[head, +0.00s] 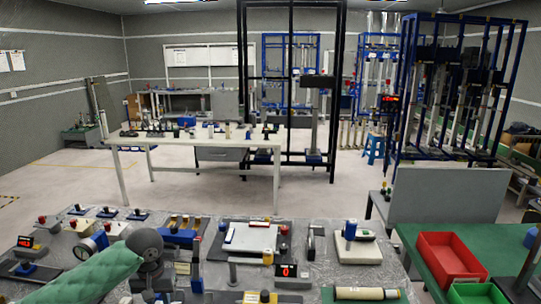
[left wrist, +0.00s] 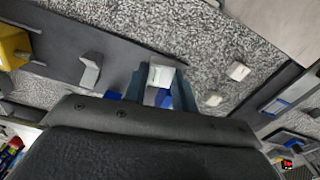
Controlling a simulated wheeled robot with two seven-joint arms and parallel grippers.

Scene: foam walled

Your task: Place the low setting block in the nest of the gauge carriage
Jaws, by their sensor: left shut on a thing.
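My left gripper (left wrist: 160,88) is shut on a small white and blue block (left wrist: 161,75), which I take to be the low setting block. The block shows between the two dark blue fingers in the left wrist view. In the head view my green-sleeved left arm reaches over the front left of the bench, and the fingertips and block cannot be made out. A dark plate (left wrist: 62,42) with an upright grey bracket (left wrist: 91,70) lies left of the block in the wrist view. I cannot tell which part is the gauge carriage or its nest. My right gripper is not in view.
The speckled grey bench (head: 330,232) is crowded. It carries a red-digit display (head: 287,271), a white tray-like plate (head: 252,238), a blue-topped device (head: 350,240) and a tan cylinder (head: 360,293). A red bin (head: 450,258) stands on the green table at right. Two pale pads (left wrist: 238,71) lie near the block.

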